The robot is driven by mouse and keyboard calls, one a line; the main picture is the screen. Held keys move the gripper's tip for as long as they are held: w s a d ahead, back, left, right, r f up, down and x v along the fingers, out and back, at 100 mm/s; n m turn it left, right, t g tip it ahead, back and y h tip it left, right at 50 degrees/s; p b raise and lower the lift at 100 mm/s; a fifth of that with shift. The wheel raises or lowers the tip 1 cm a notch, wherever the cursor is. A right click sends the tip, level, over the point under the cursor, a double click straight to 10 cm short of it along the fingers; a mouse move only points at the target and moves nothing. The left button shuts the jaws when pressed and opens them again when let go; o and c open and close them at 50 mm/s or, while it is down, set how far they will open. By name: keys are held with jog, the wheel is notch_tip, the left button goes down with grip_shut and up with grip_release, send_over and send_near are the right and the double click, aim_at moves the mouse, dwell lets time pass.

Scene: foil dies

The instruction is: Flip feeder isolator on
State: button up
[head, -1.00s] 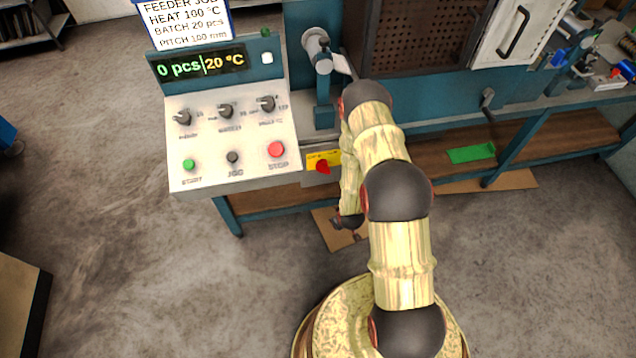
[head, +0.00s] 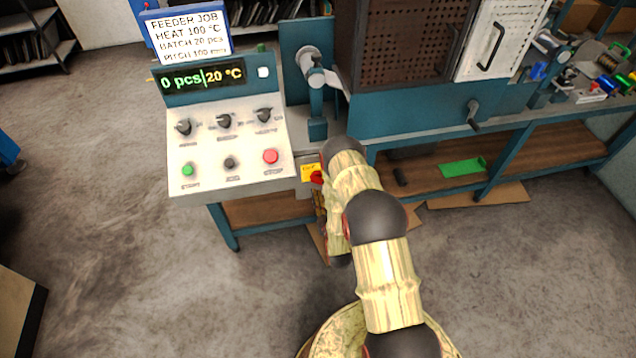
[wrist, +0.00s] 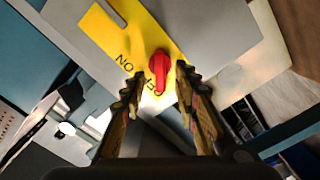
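The feeder isolator is a red rotary knob (wrist: 159,70) on a yellow plate (wrist: 120,35) marked ON, with other lettering partly hidden. In the head view the red knob (head: 316,177) shows beside the control panel's lower right corner, partly behind my arm. In the wrist view my gripper (wrist: 159,75) is open, with one finger on each side of the knob. A gap shows between the fingertips and the knob; I cannot tell whether either touches. The fingers are mostly hidden behind my arm in the head view.
The control panel (head: 225,150) has several dials, a green button, a dark button and a red button. Its display (head: 203,77) reads 0 pcs, 20 °C. The teal bench (head: 450,128) extends right, with a green tray (head: 462,167) on its lower shelf. Open floor lies in front.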

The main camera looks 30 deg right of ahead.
aim_at(319, 184)
jog(key=b+x, duration=0.1)
jog(key=x, duration=0.4)
jog(key=shift+w+d+b, duration=0.1)
jog(key=shift+w+b, duration=0.2)
jog(key=shift+c, duration=1.4)
grip_shut()
